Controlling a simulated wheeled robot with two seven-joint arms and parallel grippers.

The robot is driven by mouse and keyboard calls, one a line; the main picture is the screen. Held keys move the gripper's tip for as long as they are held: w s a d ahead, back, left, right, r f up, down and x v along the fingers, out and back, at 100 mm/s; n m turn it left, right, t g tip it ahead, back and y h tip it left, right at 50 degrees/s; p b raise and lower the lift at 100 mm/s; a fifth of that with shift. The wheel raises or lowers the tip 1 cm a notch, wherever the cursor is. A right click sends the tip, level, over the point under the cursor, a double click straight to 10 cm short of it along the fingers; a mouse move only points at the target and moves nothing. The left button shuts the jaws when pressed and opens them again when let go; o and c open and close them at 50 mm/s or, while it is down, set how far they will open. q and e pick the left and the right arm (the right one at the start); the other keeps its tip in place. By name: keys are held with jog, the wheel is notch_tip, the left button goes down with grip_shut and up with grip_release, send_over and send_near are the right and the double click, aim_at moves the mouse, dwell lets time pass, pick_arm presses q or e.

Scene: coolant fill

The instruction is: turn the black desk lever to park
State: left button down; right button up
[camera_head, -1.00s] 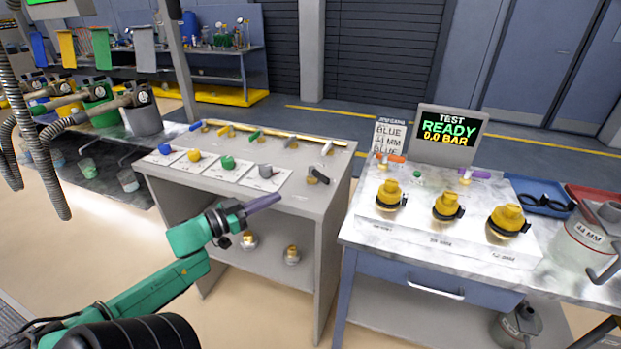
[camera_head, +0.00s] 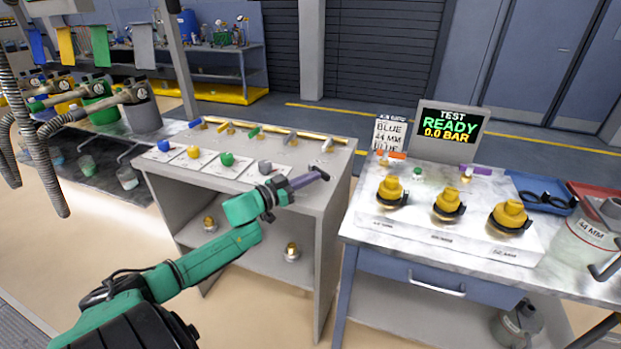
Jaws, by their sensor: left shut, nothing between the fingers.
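The black desk lever (camera_head: 323,173) stands at the right end of the grey desk (camera_head: 317,207), beside the row of coloured knobs. Only its dark outer end shows; my gripper hides the rest of it. My left gripper (camera_head: 308,179) is shut, with its purple-grey fingers pointing right. The fingertips are at the lever in the picture; I cannot tell whether they touch it. My right gripper is not in view.
Blue, yellow, green and grey knobs (camera_head: 227,159) sit on white cards left of the lever. A bench with yellow-capped fittings (camera_head: 449,203) and a READY screen (camera_head: 449,127) stands to the right. A narrow gap separates desk and bench.

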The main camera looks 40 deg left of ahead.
aim_at(323, 176)
pick_arm(q)
jog(key=shift+w+d+n+y+p, duration=0.15)
jog(key=shift+n+y+p, duration=0.25)
jog(key=shift+y+p, duration=0.2)
jog(key=shift+r, duration=0.1)
jog(key=shift+d+n+y+p, duration=0.15)
jog(key=shift+n+y+p, duration=0.15)
jog(key=shift+y+p, duration=0.15)
jog(key=shift+w+d+r+p, duration=0.1)
jog(key=shift+w+d+p, duration=0.2)
jog(key=shift+p, duration=0.3)
jog(key=shift+w+d+p, duration=0.4)
jog(key=shift+w+p, duration=0.1)
jog(key=shift+w, duration=0.25)
